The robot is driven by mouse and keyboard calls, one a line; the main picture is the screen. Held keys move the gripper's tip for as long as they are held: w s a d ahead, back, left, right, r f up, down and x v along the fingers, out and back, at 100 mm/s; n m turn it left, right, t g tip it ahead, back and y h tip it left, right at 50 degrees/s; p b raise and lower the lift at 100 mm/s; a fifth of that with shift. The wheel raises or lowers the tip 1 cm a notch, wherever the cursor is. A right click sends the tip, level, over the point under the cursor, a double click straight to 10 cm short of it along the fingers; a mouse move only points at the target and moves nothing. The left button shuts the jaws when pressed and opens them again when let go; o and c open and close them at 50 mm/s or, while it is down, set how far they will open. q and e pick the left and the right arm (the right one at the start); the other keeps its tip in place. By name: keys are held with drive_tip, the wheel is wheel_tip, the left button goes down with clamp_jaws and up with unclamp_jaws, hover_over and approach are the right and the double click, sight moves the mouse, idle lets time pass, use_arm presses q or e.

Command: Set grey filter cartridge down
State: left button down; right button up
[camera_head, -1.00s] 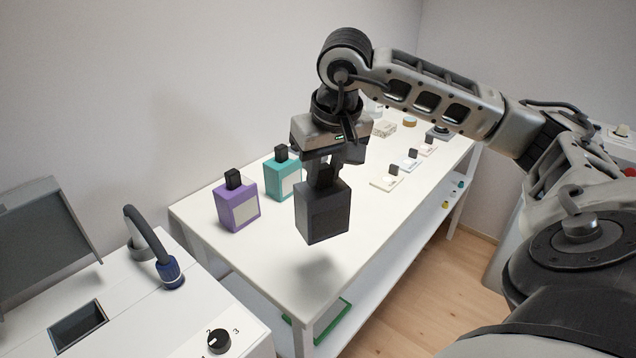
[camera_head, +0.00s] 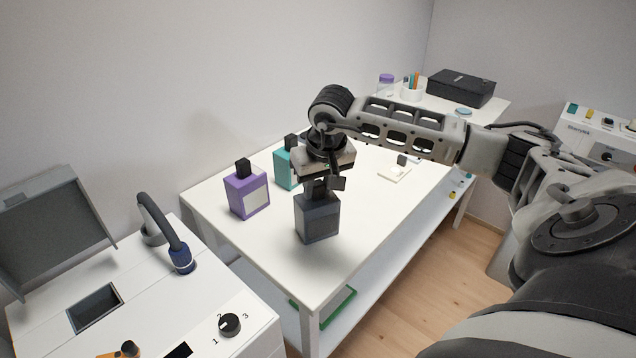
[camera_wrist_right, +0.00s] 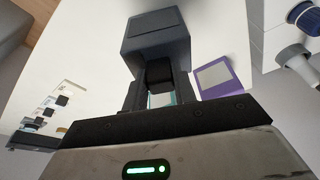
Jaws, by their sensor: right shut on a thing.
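The grey filter cartridge (camera_head: 318,219) is a dark grey box with a black handle on top. My right gripper (camera_head: 318,185) is shut on its handle and holds it upright over the front part of the white table (camera_head: 222,206). A shadow lies on the table near its base; I cannot tell for sure whether the base touches. In the right wrist view the cartridge (camera_wrist_right: 155,40) sits beyond the fingers (camera_wrist_right: 158,88), held by its handle. My left gripper is not in view.
A purple cartridge (camera_head: 247,194) and a teal cartridge (camera_head: 287,168) stand on the table left of the held one. A white machine with an open lid (camera_head: 58,232), a hose (camera_head: 165,235) and a dial (camera_head: 229,325) is at front left. The table's front right area is clear.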

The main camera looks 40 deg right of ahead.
drive_tip(key=shift+f, duration=0.15)
drive_tip(key=o, duration=1)
drive_tip(key=shift+c, duration=0.2)
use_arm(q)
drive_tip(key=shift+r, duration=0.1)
use_arm(e)
drive_tip(key=shift+r, duration=0.25)
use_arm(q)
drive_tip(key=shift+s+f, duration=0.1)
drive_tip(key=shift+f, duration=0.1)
use_arm(e)
drive_tip(key=v, duration=1.2)
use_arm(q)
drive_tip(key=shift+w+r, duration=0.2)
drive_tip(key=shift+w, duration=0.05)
